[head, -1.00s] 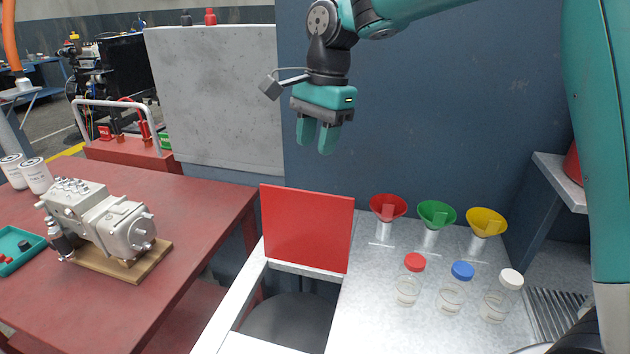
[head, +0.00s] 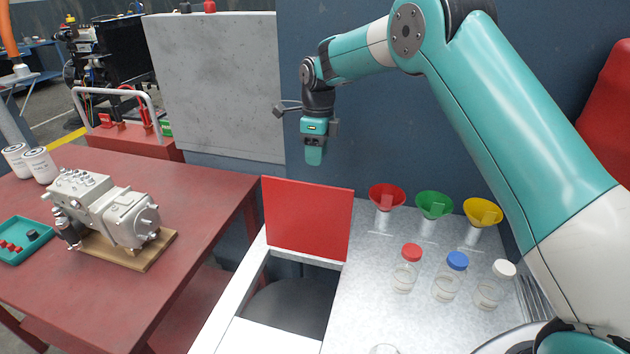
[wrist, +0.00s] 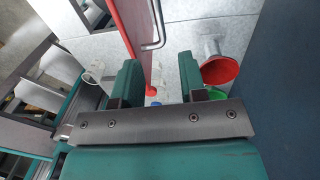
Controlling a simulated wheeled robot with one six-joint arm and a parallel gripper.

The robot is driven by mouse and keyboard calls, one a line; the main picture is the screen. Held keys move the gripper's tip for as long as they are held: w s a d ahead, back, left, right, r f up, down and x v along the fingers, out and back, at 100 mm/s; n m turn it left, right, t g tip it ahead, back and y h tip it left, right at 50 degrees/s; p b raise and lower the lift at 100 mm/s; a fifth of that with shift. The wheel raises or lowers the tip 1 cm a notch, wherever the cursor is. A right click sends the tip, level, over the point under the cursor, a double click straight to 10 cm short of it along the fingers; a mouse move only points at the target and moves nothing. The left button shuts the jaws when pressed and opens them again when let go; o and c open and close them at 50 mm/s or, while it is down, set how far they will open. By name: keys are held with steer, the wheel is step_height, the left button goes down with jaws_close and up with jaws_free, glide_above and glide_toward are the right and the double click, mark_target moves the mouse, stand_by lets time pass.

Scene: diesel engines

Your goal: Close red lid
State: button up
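The red lid (head: 308,218) stands upright, open, at the back of a square opening in the counter in the head view. In the wrist view the lid (wrist: 122,28) shows nearly edge-on, with a metal handle (wrist: 154,28) on its right side. My gripper (head: 314,158) is above the lid's top edge, pointing down and apart from it. The fingers overlap in the head view, but the wrist view shows a clear gap between the two fingers (wrist: 159,75). Nothing is held.
A dark round bin (head: 286,306) sits under the opening. Red (head: 387,195), green (head: 434,204) and yellow (head: 482,212) funnels and capped jars stand on the counter to the right. A red table (head: 190,208) with a pump (head: 105,210) is at left. A blue wall stands behind.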

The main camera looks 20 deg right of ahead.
steer(key=f, duration=0.2)
steer(key=f+p, duration=0.1)
steer(key=f, duration=0.2)
steer(key=f+p, duration=0.1)
steer(key=f, duration=0.2)
steer(key=shift+s+a, duration=0.2)
steer(key=shift+s, duration=0.1)
steer(key=shift+c, duration=0.4)
jaws_close()
